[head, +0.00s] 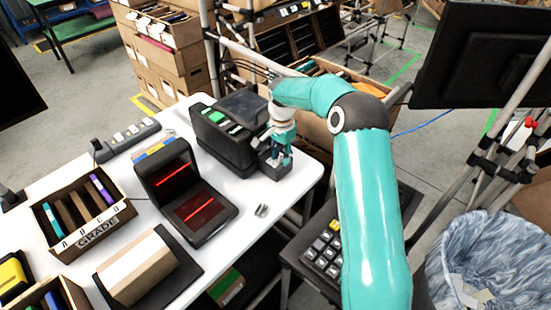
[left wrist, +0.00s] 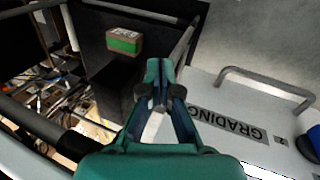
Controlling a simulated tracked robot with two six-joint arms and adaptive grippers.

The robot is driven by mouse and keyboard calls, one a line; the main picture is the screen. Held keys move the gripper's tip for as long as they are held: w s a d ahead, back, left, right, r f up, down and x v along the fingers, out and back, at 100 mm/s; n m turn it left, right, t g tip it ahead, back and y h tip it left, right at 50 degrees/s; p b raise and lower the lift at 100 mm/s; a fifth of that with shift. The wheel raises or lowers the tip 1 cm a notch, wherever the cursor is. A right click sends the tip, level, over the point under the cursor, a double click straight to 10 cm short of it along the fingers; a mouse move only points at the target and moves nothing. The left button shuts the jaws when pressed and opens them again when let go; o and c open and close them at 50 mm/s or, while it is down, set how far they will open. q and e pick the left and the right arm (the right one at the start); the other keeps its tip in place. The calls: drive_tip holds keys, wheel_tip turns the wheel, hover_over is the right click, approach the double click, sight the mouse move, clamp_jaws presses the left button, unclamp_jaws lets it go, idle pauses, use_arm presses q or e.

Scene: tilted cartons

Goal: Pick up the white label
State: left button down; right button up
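I cannot clearly make out a white label at the right gripper; the gripper may hide it. My right gripper (head: 276,160) points down at a small black open holder (head: 274,168), beside the black printer-like device (head: 225,138) on the white table. Its fingers are too small to show whether they are open or shut. My left gripper (left wrist: 158,82) shows only in the left wrist view, with its fingertips together and nothing seen between them. It is over a dark bin area beside a grey surface marked GRADING (left wrist: 225,118).
A scanner with red light lines (head: 190,195) stands on the white table (head: 235,245). A GRADE carton (head: 92,232) and a brown box with a white top stripe (head: 140,265) are at left. A keypad (head: 325,250) and lined bin (head: 490,260) are at right.

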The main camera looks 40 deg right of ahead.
drive_tip(key=shift+f, duration=0.3)
clamp_jaws()
drive_tip(key=shift+r, duration=0.1)
